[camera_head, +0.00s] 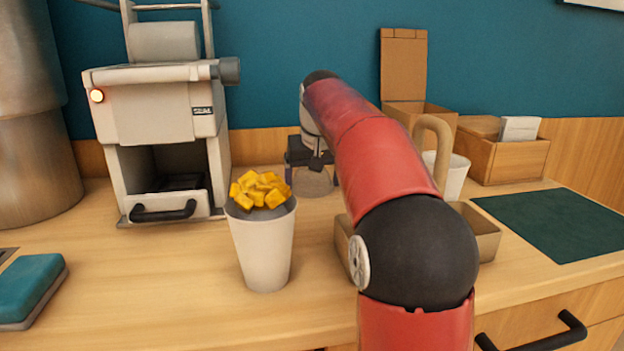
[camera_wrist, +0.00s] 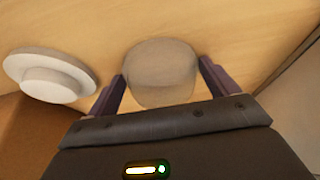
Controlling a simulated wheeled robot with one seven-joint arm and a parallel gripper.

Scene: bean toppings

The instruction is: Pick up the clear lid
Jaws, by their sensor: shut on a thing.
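The clear lid (camera_wrist: 162,72) is a see-through dome between my two fingers in the wrist view. It shows faintly in the head view (camera_head: 314,184), under my gripper (camera_head: 310,160), close to the counter. My gripper (camera_wrist: 161,84) is shut on the lid, with one dark finger on each side. Whether the lid touches the counter cannot be told. My arm hides part of the counter to the right of it.
A white cup (camera_head: 263,248) with yellow cubes stands in front of my gripper. A beige machine (camera_head: 155,125) is at the left. A cardboard tray (camera_head: 484,238) and another white cup (camera_head: 457,177) are partly behind my arm. A white round piece (camera_wrist: 50,74) lies beside my left finger.

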